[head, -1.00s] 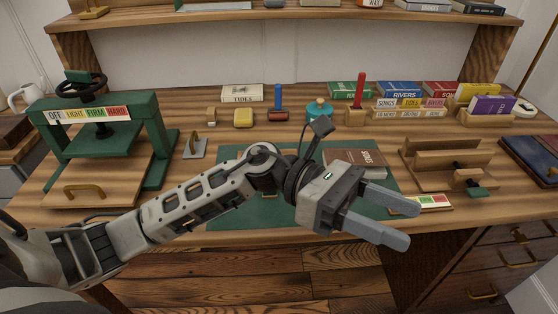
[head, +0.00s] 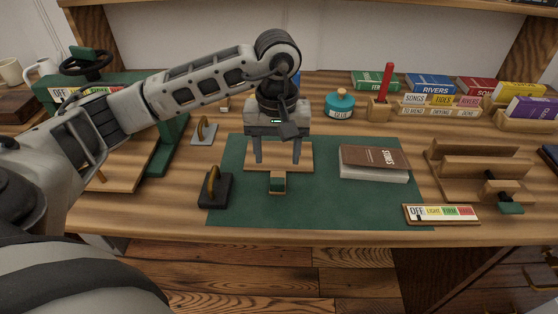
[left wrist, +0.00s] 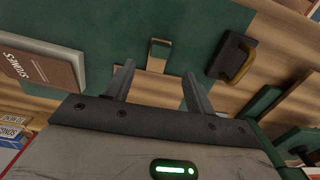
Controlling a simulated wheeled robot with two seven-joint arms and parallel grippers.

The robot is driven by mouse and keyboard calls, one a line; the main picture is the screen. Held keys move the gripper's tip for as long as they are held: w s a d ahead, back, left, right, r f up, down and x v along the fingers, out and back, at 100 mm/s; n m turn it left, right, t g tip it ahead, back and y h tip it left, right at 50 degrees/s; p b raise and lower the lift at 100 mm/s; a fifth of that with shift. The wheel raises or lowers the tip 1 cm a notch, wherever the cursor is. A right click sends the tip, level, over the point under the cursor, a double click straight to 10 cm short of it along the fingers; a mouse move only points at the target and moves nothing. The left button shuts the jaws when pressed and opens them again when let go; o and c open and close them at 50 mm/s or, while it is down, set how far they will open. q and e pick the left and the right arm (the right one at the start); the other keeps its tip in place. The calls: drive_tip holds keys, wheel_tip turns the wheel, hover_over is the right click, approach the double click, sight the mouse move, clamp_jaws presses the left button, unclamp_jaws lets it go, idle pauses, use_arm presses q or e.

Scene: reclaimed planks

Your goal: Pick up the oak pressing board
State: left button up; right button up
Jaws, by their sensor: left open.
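A flat light-wood board (head: 305,157), which looks like the oak pressing board, lies on the green mat (head: 330,205). A narrow tab with a dark green end (head: 278,182) sticks out from its front edge. My left gripper (head: 277,162) points down over the board, its two fingers apart and nothing gripped. In the left wrist view the fingers (left wrist: 158,66) stand either side of the board (left wrist: 150,88) and in line with its tab (left wrist: 159,48). I cannot tell whether the fingertips touch it. The gripper hides part of the board. My right gripper is not in view.
A black block with a brass handle (head: 215,190) stands close left of the board. A brown-and-white book (head: 374,163) lies to its right. A green press (head: 170,145) is at left, wooden holder (head: 480,168) at right. The mat's front is clear.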

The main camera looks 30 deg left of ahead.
sight(278, 178)
use_arm(q)
wheel_tip(278, 178, down, 7)
drive_tip(key=shift+w+f, duration=0.15)
drive_tip(key=shift+f, duration=0.05)
drive_tip(key=c, duration=1.1)
